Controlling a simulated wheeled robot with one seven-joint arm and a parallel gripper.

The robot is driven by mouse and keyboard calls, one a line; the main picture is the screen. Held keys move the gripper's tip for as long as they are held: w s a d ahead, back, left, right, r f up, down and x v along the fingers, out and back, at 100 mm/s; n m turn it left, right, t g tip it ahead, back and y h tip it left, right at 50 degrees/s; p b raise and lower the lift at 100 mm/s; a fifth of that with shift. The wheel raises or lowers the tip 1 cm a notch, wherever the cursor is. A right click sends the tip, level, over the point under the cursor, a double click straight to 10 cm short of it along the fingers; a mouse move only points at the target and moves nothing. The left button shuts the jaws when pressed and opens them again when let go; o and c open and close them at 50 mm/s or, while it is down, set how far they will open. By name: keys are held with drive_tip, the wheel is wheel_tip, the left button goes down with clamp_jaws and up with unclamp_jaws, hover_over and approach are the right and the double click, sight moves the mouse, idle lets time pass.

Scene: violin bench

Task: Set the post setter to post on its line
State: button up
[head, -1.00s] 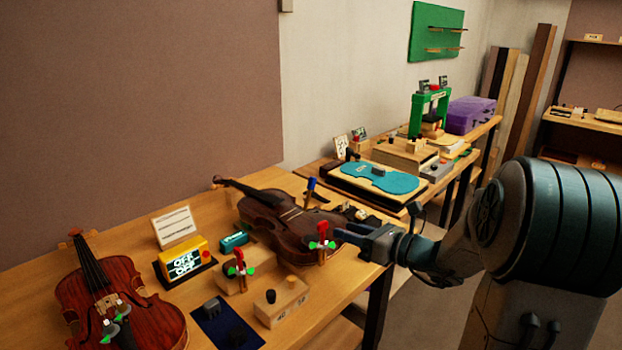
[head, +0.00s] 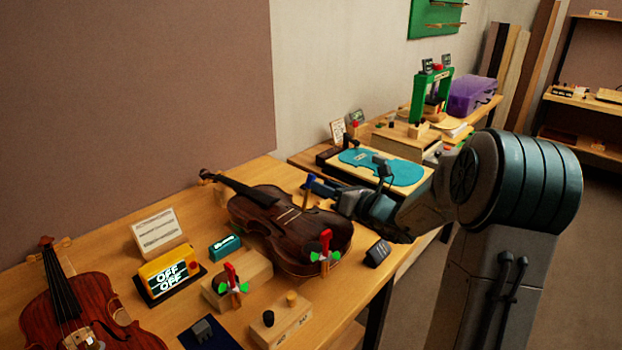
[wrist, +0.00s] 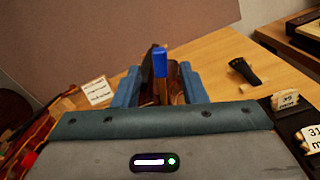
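The post setter appears to be the slim upright tool with a blue top (head: 308,196) standing at the dark brown violin (head: 270,212). In the wrist view, its blue top (wrist: 160,62) shows between my two blue fingers, with a gap on each side. My gripper (head: 318,188) is open, its fingertips beside the tool in the head view. The fingers do not appear to close on it. The tool's lower end and any line for it are hidden or too small to make out.
A red-brown violin (head: 85,312) lies at the front left. A yellow box reading OFF (head: 168,276), a white card (head: 158,232) and wooden blocks (head: 282,322) stand on the bench. Clamps with red and green parts stand by the dark violin. A teal violin-shaped plate (head: 400,172) lies behind my gripper.

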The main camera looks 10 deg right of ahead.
sight(311, 179)
drive_tip(key=x, duration=0.5)
drive_tip(key=shift+w+a, duration=0.15)
drive_tip(key=shift+w, duration=0.05)
clamp_jaws()
